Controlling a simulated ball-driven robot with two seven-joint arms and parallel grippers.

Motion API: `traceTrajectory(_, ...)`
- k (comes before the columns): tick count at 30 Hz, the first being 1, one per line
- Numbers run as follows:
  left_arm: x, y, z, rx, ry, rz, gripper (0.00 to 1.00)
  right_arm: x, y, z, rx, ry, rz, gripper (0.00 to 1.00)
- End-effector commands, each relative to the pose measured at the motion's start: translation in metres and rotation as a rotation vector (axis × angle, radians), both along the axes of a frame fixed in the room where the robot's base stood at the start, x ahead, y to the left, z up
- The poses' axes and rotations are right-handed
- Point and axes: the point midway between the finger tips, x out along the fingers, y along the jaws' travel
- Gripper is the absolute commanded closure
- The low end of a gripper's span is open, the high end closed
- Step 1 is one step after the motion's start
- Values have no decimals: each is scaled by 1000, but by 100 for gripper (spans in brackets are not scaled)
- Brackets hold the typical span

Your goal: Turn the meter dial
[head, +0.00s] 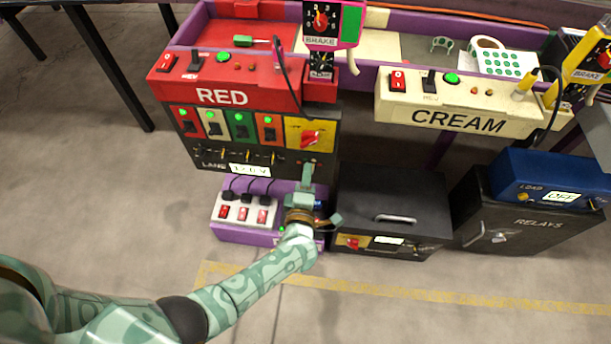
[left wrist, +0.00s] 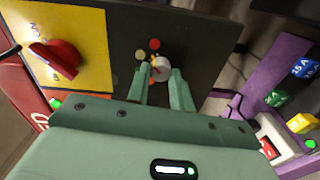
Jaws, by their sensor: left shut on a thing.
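The meter dial (left wrist: 160,68) is a small pale grey round knob with an orange-yellow pointer, on a black panel in the left wrist view. A red dot and a yellowish dot sit beside it. My left gripper (left wrist: 164,82) is shut on the dial, one green finger on each side. In the head view my left gripper (head: 307,172) reaches the lower right of the black LANE panel (head: 212,143), under the red cabinet, and largely hides the dial. A small lit display (head: 250,169) is to its left; its reading is unclear. My right gripper is not in view.
A yellow plate with a red rotary switch (head: 311,137) is just above the dial. Below stands a purple box with a white switch strip (head: 243,212). A black cabinet (head: 390,190) stands close on the right.

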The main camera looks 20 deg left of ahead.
Motion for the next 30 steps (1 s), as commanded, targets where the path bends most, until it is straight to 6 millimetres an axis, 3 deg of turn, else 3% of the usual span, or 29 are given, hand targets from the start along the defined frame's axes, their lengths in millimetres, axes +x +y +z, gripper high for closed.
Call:
traceTrajectory(15,-1,-3,-2,328,102,-6,100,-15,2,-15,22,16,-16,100)
traceTrajectory(30,-2,-3,-3,394,121,-6,100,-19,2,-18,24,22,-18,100)
